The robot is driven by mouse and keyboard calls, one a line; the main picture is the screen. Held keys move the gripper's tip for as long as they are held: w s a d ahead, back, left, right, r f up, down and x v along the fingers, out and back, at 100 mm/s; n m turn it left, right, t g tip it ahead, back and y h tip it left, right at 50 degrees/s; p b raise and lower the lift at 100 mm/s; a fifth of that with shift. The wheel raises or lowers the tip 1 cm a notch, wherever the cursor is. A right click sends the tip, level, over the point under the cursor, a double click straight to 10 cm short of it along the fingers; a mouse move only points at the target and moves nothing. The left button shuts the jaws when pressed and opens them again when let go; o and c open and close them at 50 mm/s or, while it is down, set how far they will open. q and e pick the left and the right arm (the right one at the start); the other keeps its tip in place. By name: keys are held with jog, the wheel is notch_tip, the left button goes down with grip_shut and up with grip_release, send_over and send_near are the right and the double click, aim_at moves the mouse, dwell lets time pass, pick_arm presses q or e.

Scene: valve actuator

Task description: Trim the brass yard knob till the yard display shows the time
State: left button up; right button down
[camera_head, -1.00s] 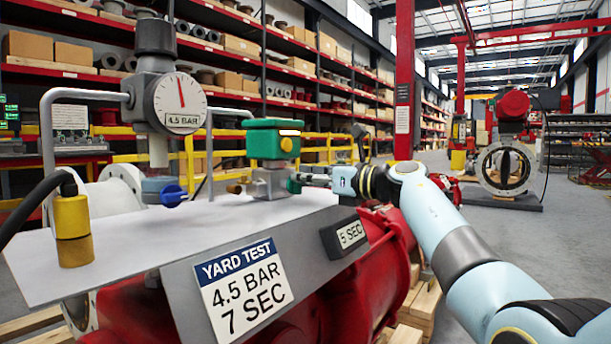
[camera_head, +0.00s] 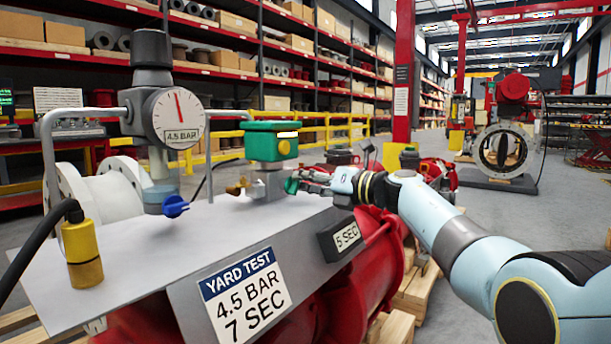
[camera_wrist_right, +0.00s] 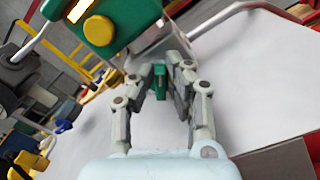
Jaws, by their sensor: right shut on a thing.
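The yard display (camera_head: 347,236) reads 5 SEC on the front of the grey plate. The yard placard (camera_head: 245,295) reads YARD TEST, 4.5 BAR, 7 SEC. A brass knob (camera_head: 237,187) sits on the left of the block under the green box (camera_head: 272,142). My right gripper (camera_head: 300,181) is at the right side of that block. It is shut on a small green knob (camera_head: 291,186), which also shows between the fingertips in the right wrist view (camera_wrist_right: 158,82). My left gripper is not in view.
A gauge (camera_head: 178,117) reading 4.5 BAR stands at the left, with a blue knob (camera_head: 175,206) below it. A yellow cylinder (camera_head: 82,255) with a black cable stands at the plate's left end. The plate (camera_head: 150,245) is bare between them.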

dwell(0.4)
jog(key=c, duration=1.3)
grip_release()
jog(key=shift+d, duration=0.1)
jog(key=shift+c, duration=0.2)
jog(key=v, duration=1.2)
jog(key=shift+c, duration=0.3)
